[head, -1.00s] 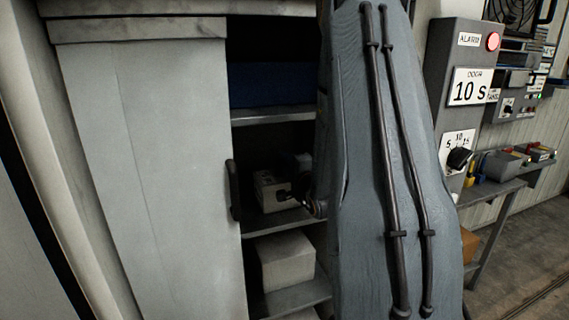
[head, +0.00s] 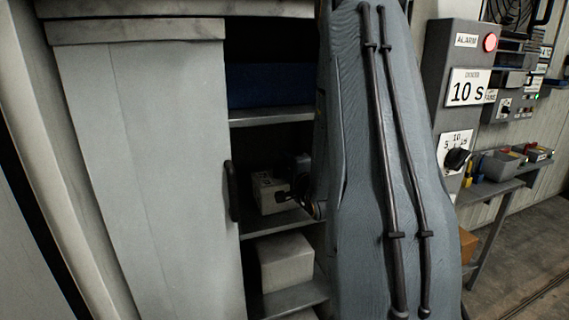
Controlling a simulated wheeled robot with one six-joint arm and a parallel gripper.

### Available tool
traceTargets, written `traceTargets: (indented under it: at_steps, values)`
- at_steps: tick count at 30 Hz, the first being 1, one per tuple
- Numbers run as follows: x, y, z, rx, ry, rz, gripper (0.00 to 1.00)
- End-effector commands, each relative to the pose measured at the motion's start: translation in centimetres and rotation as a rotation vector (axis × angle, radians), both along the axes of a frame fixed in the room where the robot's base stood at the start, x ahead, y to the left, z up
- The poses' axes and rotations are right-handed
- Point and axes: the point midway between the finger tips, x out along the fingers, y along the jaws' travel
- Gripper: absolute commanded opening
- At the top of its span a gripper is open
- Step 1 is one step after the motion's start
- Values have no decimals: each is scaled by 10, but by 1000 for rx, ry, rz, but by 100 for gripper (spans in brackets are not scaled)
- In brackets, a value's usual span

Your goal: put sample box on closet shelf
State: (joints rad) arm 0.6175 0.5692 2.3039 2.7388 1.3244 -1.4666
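The grey closet (head: 150,170) stands at the left with its right part open and several shelves showing. A small pale box with dark marks (head: 268,195), which looks like the sample box, is on or just above the middle shelf (head: 285,221). My gripper (head: 290,194) is at the right side of this box, inside the closet. It is dark and small there, and my large grey-blue arm hides much of it. I cannot tell whether its fingers are closed on the box or apart.
A plain white box (head: 285,262) sits on the shelf below. A blue item (head: 268,85) fills the upper shelf. The closet door handle (head: 232,190) is close left of the opening. A control panel (head: 459,110) and a side bench (head: 490,188) stand at the right.

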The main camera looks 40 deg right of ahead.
Motion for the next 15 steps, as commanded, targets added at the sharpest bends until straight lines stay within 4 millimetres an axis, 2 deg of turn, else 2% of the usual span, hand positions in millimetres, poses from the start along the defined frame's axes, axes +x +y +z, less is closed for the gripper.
traceTargets:
  at_steps: [6, 15]
  values:
    - [-40, 8, -3, 0, 1, -4, 37]
    - [-89, 20, -2, 1, 2, -3, 37]
